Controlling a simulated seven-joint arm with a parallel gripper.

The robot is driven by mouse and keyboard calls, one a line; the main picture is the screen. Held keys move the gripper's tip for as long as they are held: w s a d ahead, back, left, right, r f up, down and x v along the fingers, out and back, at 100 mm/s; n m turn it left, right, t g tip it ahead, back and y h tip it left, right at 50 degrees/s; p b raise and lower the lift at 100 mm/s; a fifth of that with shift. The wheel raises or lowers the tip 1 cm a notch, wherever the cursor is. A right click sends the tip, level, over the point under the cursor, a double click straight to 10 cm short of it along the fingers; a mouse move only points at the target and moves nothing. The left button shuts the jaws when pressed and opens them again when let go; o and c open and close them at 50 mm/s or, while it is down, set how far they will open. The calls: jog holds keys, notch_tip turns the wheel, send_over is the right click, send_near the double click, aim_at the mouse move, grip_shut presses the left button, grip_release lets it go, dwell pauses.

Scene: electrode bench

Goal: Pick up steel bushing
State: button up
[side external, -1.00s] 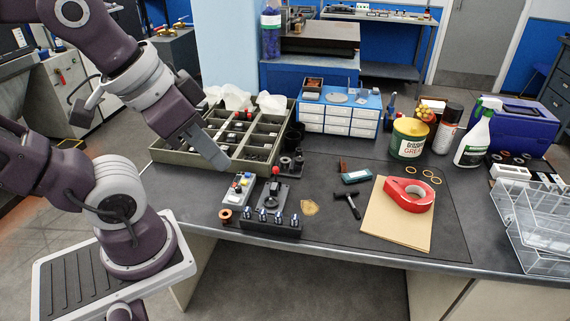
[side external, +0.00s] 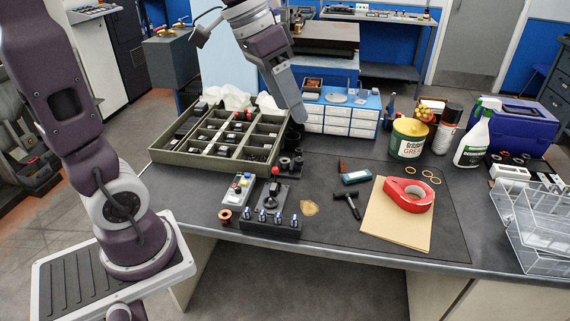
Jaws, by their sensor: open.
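My gripper (side external: 298,116) is open, pointing down above the back right corner of the compartment tray (side external: 190,160), in front of the white drawer unit. Its fingertips are small here, and I see nothing held between them. I cannot tell for sure which thing is the steel bushing. Small dark round parts (side external: 285,164) stand on the bench below my gripper, beside the tray's right end. A copper-coloured ring-shaped part (side external: 225,215) lies near the bench's front edge. The tray's compartments hold several small dark parts, too small to tell apart.
A black fixture with a red-knobbed lever (side external: 275,190) and a grey control box (side external: 239,187) stand at the front. The mat's front right is clear.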

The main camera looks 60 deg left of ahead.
jog(key=w+a+f+m, duration=0.1)
jog(key=w+a+f, duration=0.5)
jog(key=w+a, duration=0.5)
jog(key=m, duration=0.3)
send_over(288, 165)
jog(key=s, duration=0.2)
notch_tip(288, 165, down, 17)
jog(key=a+f, duration=0.1)
jog(key=f, duration=0.1)
jog(key=a+f+m, duration=0.1)
jog(key=f, duration=0.1)
jog(key=a+f+m, duration=0.1)
jog(key=f, duration=0.1)
jog(key=shift+s+f+h, duration=0.3)
jog(key=shift+f, duration=0.05)
jog(key=x, duration=0.7)
jog(key=shift+s+a+f, duration=0.25)
jog(key=shift+f, duration=0.35)
jog(key=shift+r, duration=0.1)
grip_shut()
